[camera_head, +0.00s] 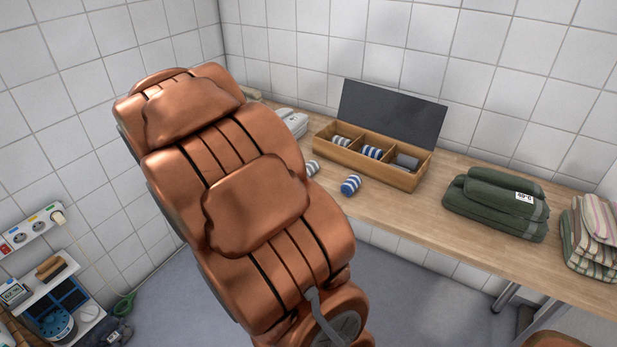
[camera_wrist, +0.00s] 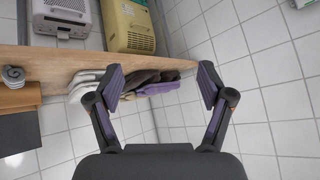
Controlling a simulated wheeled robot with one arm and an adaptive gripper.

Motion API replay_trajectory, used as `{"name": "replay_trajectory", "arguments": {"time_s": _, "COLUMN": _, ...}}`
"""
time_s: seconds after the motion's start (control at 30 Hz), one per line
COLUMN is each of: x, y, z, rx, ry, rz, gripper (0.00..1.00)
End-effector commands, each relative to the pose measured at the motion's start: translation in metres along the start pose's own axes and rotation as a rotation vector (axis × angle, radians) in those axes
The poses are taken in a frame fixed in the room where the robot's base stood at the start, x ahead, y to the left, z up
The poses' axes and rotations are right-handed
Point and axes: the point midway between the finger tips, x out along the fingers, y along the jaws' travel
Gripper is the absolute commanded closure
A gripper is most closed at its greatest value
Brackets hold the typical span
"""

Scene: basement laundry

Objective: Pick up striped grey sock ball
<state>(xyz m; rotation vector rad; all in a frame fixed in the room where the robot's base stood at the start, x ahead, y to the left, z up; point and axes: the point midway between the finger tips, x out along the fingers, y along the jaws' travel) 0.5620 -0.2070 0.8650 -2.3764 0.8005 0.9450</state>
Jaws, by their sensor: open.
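A grey-and-white striped sock ball (camera_head: 312,168) lies on the wooden table, left of the box's front, partly hidden by my arm in the head view. Another grey striped roll (camera_head: 341,141) sits in the left compartment of the wooden box (camera_head: 380,170). In the wrist view a grey rolled sock (camera_wrist: 13,74) shows at the left edge, beside the box; which of the two it is I cannot tell. My gripper (camera_wrist: 162,86) is open and empty, apart from the sock. The head view does not show my gripper.
A blue striped sock ball (camera_head: 350,185) lies on the table (camera_head: 415,218) before the box. Blue striped (camera_head: 372,152) and plain grey (camera_head: 407,162) rolls fill other compartments. Green towels (camera_head: 494,208) lie right. The wrist view shows folded cloths (camera_wrist: 152,86) and a yellow appliance (camera_wrist: 129,26).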

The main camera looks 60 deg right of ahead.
Motion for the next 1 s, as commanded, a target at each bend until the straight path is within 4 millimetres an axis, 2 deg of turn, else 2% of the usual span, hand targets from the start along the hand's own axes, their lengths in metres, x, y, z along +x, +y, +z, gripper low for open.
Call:
{"name": "replay_trajectory", "arguments": {"time_s": 0.03, "x": 0.026, "y": 0.021, "z": -0.006, "rx": 0.032, "ry": 0.048, "rz": 0.045, "gripper": 0.2}}
{"name": "replay_trajectory", "arguments": {"time_s": 0.1, "x": 0.05, "y": 0.049, "z": -0.023, "rx": 0.077, "ry": 0.134, "rz": 0.109, "gripper": 0.2}}
{"name": "replay_trajectory", "arguments": {"time_s": 0.17, "x": 0.068, "y": 0.075, "z": -0.036, "rx": 0.109, "ry": 0.206, "rz": 0.168, "gripper": 0.2}}
{"name": "replay_trajectory", "arguments": {"time_s": 0.3, "x": 0.099, "y": 0.144, "z": -0.06, "rx": 0.17, "ry": 0.369, "rz": 0.325, "gripper": 0.2}}
{"name": "replay_trajectory", "arguments": {"time_s": 0.5, "x": 0.119, "y": 0.245, "z": -0.069, "rx": 0.213, "ry": 0.566, "rz": 0.574, "gripper": 0.2}}
{"name": "replay_trajectory", "arguments": {"time_s": 0.6, "x": 0.118, "y": 0.28, "z": -0.068, "rx": 0.216, "ry": 0.636, "rz": 0.673, "gripper": 0.2}}
{"name": "replay_trajectory", "arguments": {"time_s": 0.7, "x": 0.116, "y": 0.303, "z": -0.066, "rx": 0.215, "ry": 0.682, "rz": 0.741, "gripper": 0.2}}
{"name": "replay_trajectory", "arguments": {"time_s": 0.8, "x": 0.112, "y": 0.316, "z": -0.066, "rx": 0.214, "ry": 0.712, "rz": 0.783, "gripper": 0.2}}
{"name": "replay_trajectory", "arguments": {"time_s": 1.0, "x": 0.113, "y": 0.327, "z": -0.069, "rx": 0.214, "ry": 0.726, "rz": 0.805, "gripper": 0.2}}
